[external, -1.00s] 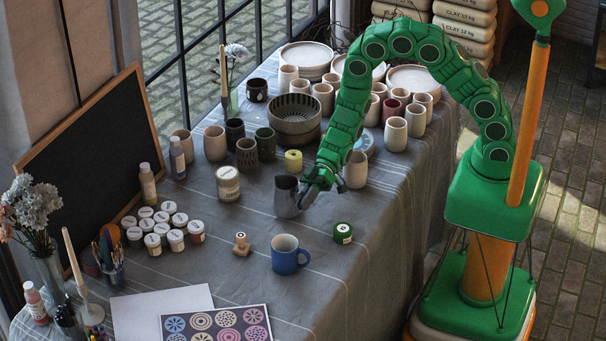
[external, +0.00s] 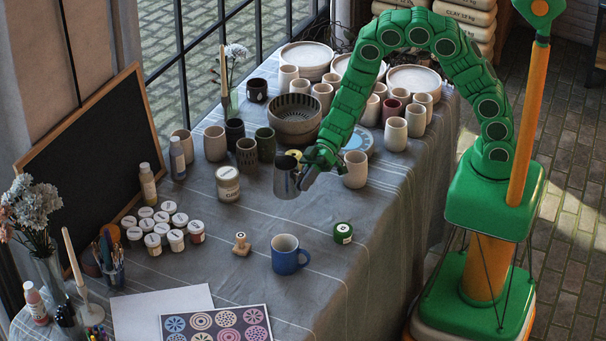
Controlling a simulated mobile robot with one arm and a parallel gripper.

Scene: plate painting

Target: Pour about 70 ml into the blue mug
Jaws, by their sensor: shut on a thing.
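The blue mug (external: 287,262) stands upright on the table near its front right edge, its handle to the right and its pale inside showing. My gripper (external: 304,174) is shut on a grey metal pitcher (external: 285,178) and holds it upright, it seems, a little above the cloth. The pitcher is behind the blue mug and apart from it. The pitcher's contents cannot be made out, and my fingers hide its right side.
Lidded paint jars (external: 176,240) cluster farther left. A beige cup (external: 355,170) stands close right of my gripper. The cloth between pitcher and mug is clear.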

